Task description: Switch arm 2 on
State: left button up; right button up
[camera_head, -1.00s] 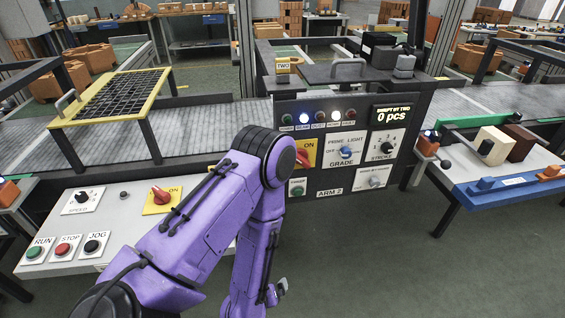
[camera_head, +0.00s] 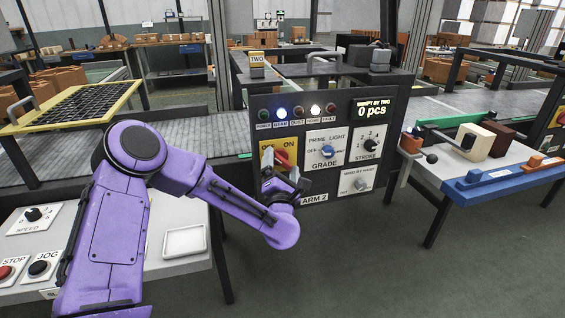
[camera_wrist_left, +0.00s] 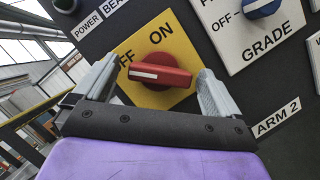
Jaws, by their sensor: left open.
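The arm 2 switch is a red rotary knob (camera_wrist_left: 160,72) on a yellow OFF/ON plate (camera_wrist_left: 188,52) in the left wrist view. The white mark on the knob lies at its left end, toward OFF. In the head view, the yellow plate (camera_head: 291,143) is at the lower left of the dark ARM 2 panel (camera_head: 340,90), partly hidden by my arm. My left gripper (camera_wrist_left: 150,88) is open, its fingers to the left and right of the knob, with no clear contact. It also shows at the plate in the head view (camera_head: 283,166). My right gripper is not in view.
The panel also carries a blue GRADE knob (camera_head: 326,151), a STROKE knob (camera_head: 369,144) and a display (camera_head: 374,109) reading 0 pcs. The BEAM and HOME lamps are lit. A grey control desk (camera_head: 180,218) stands at left, a side table (camera_head: 440,176) at right.

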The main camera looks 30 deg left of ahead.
pick_arm(q)
jog(key=shift+w+a, duration=0.15)
jog(key=shift+w, duration=0.05)
jog(key=c, duration=1.1)
jog(key=shift+o, duration=0.2)
